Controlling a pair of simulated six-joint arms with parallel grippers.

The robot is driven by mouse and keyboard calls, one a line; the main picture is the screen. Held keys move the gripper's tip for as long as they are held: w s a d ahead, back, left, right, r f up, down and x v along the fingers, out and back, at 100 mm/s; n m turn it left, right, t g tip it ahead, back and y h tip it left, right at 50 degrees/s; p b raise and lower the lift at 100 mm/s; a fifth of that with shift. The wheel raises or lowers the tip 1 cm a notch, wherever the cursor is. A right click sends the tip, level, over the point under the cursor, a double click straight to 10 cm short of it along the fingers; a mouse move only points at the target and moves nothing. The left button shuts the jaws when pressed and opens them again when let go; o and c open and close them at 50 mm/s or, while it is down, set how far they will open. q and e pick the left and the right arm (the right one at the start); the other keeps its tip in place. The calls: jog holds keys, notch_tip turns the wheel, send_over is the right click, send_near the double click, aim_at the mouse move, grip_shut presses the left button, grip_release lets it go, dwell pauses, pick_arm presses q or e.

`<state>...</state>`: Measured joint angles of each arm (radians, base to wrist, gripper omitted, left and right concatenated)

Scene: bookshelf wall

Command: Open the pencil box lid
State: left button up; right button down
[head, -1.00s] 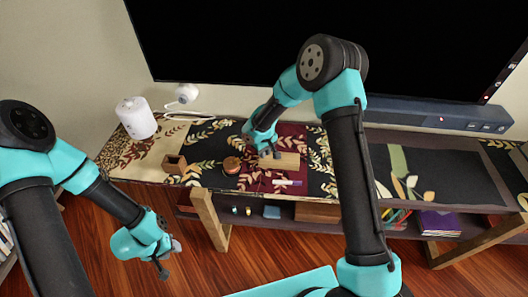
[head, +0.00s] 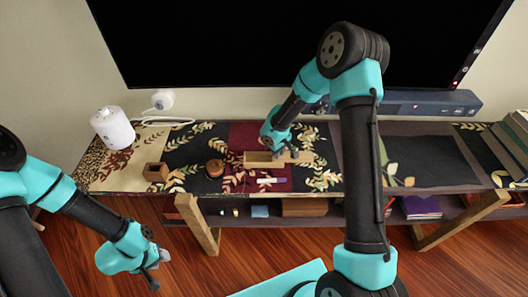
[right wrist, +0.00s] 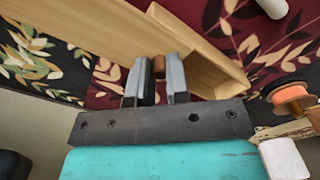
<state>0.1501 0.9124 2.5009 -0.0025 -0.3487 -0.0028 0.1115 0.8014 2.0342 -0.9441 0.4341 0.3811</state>
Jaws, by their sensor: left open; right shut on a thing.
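The pencil box (head: 257,158) is a long pale wooden box on the patterned cloth, and its hollow shows at its left part in the head view. The wooden lid (head: 302,157) is slid toward the right and sticks out past the box. My right gripper (head: 284,153) is over the lid; in the right wrist view its fingers (right wrist: 157,85) are shut on a small brown knob (right wrist: 158,67) of the lid. The box (right wrist: 205,78) shows its open hollow there. My left gripper (head: 158,270) is open and empty, over the floor in front of the stand.
A small open wooden box (head: 156,171) and a round brown object (head: 215,168) stand left of the pencil box. A white object (head: 270,180) lies in front of it. A white cylinder (head: 113,127) stands at the far left, a soundbar (head: 430,103) behind.

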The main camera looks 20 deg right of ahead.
jog(key=shift+s+d, duration=0.1)
jog(key=shift+d, duration=0.15)
jog(key=c, duration=1.1)
grip_release()
jog(key=shift+r, duration=0.1)
notch_tip(320, 180, up, 17)
